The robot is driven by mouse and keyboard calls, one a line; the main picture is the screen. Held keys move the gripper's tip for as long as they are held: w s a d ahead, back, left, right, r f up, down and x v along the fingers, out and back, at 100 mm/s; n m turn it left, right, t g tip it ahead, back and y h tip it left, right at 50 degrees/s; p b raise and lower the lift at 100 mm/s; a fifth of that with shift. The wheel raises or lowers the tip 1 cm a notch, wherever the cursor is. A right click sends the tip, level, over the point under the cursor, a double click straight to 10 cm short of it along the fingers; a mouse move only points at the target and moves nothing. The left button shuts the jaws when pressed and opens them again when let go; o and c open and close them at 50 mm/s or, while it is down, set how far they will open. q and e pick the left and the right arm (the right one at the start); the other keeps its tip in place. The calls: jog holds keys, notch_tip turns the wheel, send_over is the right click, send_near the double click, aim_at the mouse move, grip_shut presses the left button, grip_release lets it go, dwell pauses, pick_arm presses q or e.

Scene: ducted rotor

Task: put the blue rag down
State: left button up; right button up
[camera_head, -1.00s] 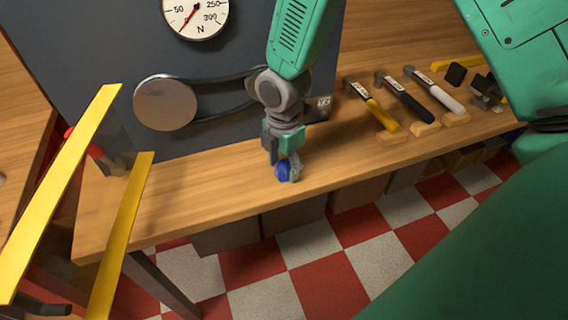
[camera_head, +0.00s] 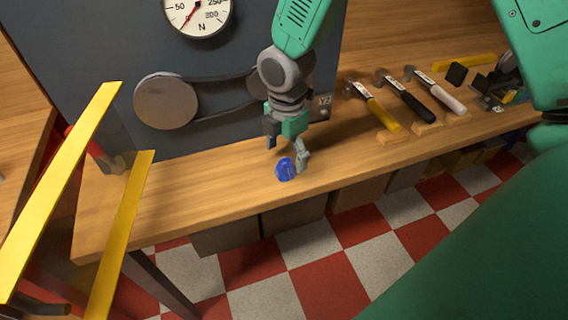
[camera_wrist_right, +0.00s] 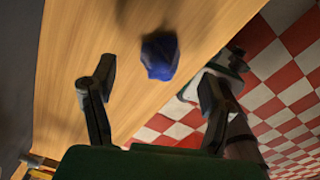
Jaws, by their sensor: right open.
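The blue rag (camera_head: 285,169) is a small crumpled bundle on the wooden bench top, near its front edge. It also shows in the right wrist view (camera_wrist_right: 160,56), beyond and between the fingertips. My right gripper (camera_head: 287,150) is open and empty, just above and behind the rag. In the right wrist view its two fingers (camera_wrist_right: 158,80) are spread wide with a gap to the rag.
Several hammers, one of them yellow-handled (camera_head: 384,114), lie on the bench to the right. A grey panel with a dial gauge (camera_head: 198,14) stands behind. Yellow bars (camera_head: 124,225) rise at the left. Bare bench (camera_head: 190,190) lies left of the rag.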

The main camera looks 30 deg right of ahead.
aim_at(290, 157)
notch_tip(290, 157, up, 10)
jog(key=p, duration=0.1)
jog(key=shift+d, duration=0.35)
jog(key=shift+d+f, duration=0.1)
